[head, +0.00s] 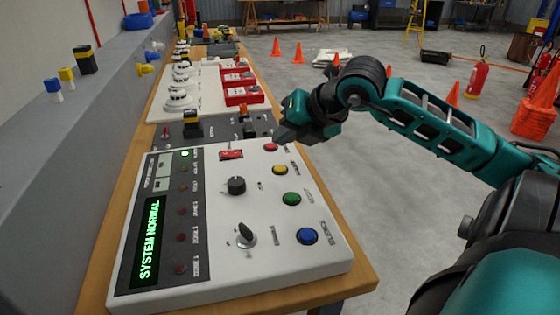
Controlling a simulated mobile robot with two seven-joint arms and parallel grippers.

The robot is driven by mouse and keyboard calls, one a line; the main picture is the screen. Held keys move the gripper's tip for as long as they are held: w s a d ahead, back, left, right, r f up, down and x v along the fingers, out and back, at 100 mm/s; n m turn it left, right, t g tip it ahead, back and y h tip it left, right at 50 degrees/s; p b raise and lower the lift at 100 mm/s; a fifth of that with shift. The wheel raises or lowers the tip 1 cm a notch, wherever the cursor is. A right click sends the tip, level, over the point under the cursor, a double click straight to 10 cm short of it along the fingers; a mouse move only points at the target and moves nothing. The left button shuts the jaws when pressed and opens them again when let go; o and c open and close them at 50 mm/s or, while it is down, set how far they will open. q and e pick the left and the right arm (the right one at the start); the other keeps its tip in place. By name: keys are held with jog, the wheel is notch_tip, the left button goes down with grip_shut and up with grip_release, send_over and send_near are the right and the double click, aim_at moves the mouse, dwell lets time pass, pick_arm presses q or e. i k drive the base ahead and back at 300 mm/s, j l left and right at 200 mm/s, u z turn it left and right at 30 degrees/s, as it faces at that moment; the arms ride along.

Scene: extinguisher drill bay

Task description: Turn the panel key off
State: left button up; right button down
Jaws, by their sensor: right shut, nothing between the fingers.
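The white control panel (280,255) lies on the wooden bench, its green display (150,240) reading "SYSTEM NORMAL". A black key-like switch (246,235) with a pale collar is at its near middle. A round black knob (236,185) sits behind it. The small labels are too blurred to read, so I cannot be sure which is the key. My right gripper (283,136) is shut and empty above the panel's far right edge, near the red button (271,147), apart from the key-like switch. My left gripper is out of view.
Yellow (280,170), green (291,198) and blue (307,236) buttons line the panel's right side. A red switch (231,154) is at its far edge. Red call points (243,95) and white detectors (180,100) stand farther back. A grey ledge runs along the left.

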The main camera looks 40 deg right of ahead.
aim_at(246, 237)
jog(key=k+l, duration=0.15)
jog(key=l, duration=0.2)
jog(key=k+l, duration=0.1)
jog(key=l, duration=0.3)
jog(key=k+l, duration=0.15)
jog(key=l, duration=0.2)
